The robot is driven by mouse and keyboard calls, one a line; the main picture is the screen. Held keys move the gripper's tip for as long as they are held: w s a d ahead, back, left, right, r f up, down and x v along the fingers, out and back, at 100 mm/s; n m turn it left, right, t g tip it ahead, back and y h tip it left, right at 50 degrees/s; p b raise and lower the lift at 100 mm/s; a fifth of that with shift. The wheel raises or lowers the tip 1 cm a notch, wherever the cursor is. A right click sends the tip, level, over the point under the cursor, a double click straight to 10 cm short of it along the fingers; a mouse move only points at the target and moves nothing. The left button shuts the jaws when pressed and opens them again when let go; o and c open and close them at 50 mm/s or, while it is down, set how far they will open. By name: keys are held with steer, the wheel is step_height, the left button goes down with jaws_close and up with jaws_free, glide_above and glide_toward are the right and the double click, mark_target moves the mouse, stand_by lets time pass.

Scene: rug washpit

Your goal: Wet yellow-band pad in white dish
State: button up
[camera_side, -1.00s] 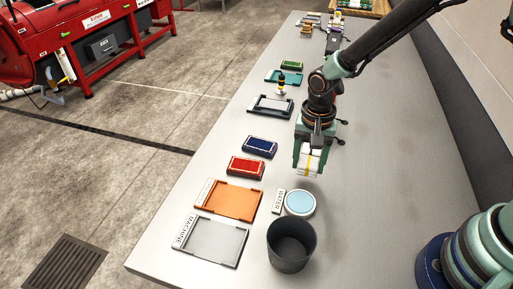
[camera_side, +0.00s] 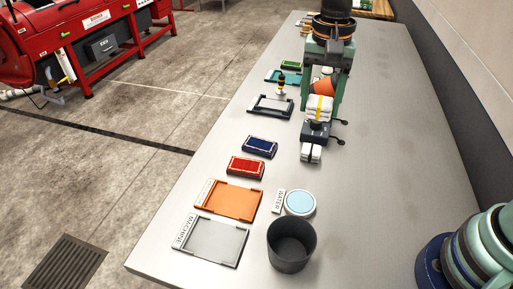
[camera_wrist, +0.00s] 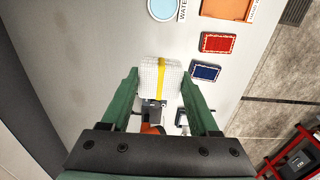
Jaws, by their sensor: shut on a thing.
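The yellow-band pad (camera_side: 320,103) is a white block with a yellow strip around it. My gripper (camera_side: 321,100) is shut on it, with one green finger on either side. In the wrist view the pad (camera_wrist: 150,80) sits between the fingertips, yellow band facing up. The white dish (camera_side: 300,203) with pale blue water stands near the front of the table, next to a WATER label (camera_side: 279,201). My gripper and the pad are well behind the dish. Part of the dish also shows at the top of the wrist view (camera_wrist: 162,8).
A dark holder (camera_side: 316,131) and a white pad with a dark band (camera_side: 311,153) are in front of my gripper. A dark cup (camera_side: 291,246), an orange tray (camera_side: 228,200), a grey MACHINE tray (camera_side: 211,243), and red (camera_side: 246,167) and blue (camera_side: 260,146) pads line the table.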

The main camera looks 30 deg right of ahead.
steer(key=o, duration=0.6)
steer(key=shift+c, duration=0.2)
steer(key=c, duration=0.4)
glide_above(300, 201)
step_height(300, 201, down, 11)
steer(key=shift+f, duration=3)
steer(key=shift+f, duration=0.6)
step_height(300, 201, up, 7)
